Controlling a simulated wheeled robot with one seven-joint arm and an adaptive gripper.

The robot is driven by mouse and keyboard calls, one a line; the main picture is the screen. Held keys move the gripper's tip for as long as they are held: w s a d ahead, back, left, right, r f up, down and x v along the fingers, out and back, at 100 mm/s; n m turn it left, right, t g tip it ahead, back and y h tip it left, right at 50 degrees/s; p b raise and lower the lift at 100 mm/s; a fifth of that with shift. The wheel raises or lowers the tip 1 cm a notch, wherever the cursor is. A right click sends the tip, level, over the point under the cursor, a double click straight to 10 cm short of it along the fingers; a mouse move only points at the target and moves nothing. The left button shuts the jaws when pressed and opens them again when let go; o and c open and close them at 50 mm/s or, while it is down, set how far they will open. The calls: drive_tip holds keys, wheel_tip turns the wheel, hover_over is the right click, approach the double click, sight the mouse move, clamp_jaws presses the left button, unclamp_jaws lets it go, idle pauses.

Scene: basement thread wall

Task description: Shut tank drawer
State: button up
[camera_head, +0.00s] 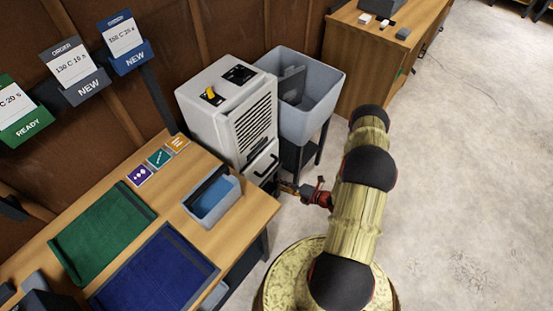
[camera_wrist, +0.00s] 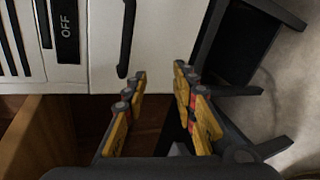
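The tank drawer (camera_head: 262,163) is the white lower front of a pale grey, grilled machine (camera_head: 232,108). It has a dark bar handle (camera_head: 266,168). In the head view it seems to stand out a little from the body; how far is hard to tell. In the wrist view the drawer's white front (camera_wrist: 158,30) and handle (camera_wrist: 126,38) are at the top, beside a dark OFF label (camera_wrist: 65,28). My gripper (camera_head: 288,187) is low, just right of the drawer. Its yellow fingers (camera_wrist: 161,76) are apart with nothing between them, and no contact with the drawer shows.
A grey tub (camera_head: 318,105) on a dark stand is right of the machine. A wooden table (camera_head: 258,212) with a blue-lined bin (camera_head: 212,199), a green mat (camera_head: 102,235) and a blue mat (camera_head: 155,275) is at left. Open concrete floor (camera_head: 465,150) is at right.

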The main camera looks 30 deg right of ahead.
sight(270, 166)
wheel_tip(270, 166, up, 4)
drive_tip(key=w+d+m+t, duration=0.2)
drive_tip(key=m, duration=0.2)
drive_tip(key=shift+b+x, duration=0.9)
drive_tip(key=shift+x, duration=3.1)
drive_tip(key=shift+r, duration=0.2)
drive_tip(key=shift+c, duration=0.9)
clamp_jaws()
